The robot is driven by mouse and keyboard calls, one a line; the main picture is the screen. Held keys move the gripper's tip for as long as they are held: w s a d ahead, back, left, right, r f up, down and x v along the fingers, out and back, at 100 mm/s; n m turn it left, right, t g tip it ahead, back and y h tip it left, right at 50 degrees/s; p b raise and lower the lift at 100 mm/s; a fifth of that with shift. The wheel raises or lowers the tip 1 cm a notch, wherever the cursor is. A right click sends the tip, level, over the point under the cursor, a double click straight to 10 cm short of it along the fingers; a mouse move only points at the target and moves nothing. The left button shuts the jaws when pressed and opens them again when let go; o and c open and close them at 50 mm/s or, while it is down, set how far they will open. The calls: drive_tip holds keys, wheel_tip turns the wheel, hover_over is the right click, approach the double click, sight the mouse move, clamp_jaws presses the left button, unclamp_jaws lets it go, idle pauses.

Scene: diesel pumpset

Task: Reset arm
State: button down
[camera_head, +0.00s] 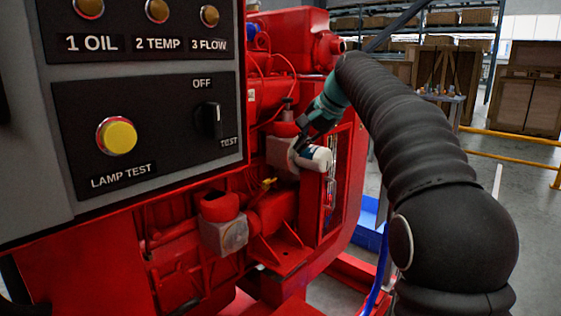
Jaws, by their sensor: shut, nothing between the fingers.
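My arm, in a black ribbed sleeve, rises from the lower right and bends over toward the red pumpset (290,262). My gripper (296,150) is at its end, pointing down and left beside the engine. The gripper looks dark and small here, and its fingers are shut with nothing seen between them. A white cylinder (316,157) with a dark band lies just below and behind the gripper. I cannot tell whether the fingertips touch it.
A control panel (150,120) with a yellow lamp test button (117,136) and a black switch (212,120) fills the left. A blue bin (369,222) stands on the floor behind. Wooden crates (520,90), shelves and a yellow rail (510,160) are at the back right. Grey floor there is open.

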drive_tip(key=s+d+f+n+g+h, duration=0.1)
drive_tip(key=s+d+f+n, duration=0.1)
drive_tip(key=s+f, duration=0.3)
drive_tip(key=s+d+f+n+h, duration=0.1)
drive_tip(key=s+d+f+h, duration=0.15)
drive_tip(key=f, duration=0.55)
drive_tip(key=s+d+f+n, duration=0.1)
drive_tip(key=s+f, duration=0.2)
drive_tip(key=s, duration=0.7)
drive_tip(key=s+d+f+n+h, duration=0.1)
drive_tip(key=s+f, duration=0.3)
drive_tip(key=s, duration=0.7)
drive_tip(key=s+d+f+n+t, duration=0.1)
drive_tip(key=s+d+f+n, duration=0.1)
drive_tip(key=s, duration=0.9)
drive_tip(key=shift+d+f, duration=0.2)
drive_tip(key=shift+f, duration=0.5)
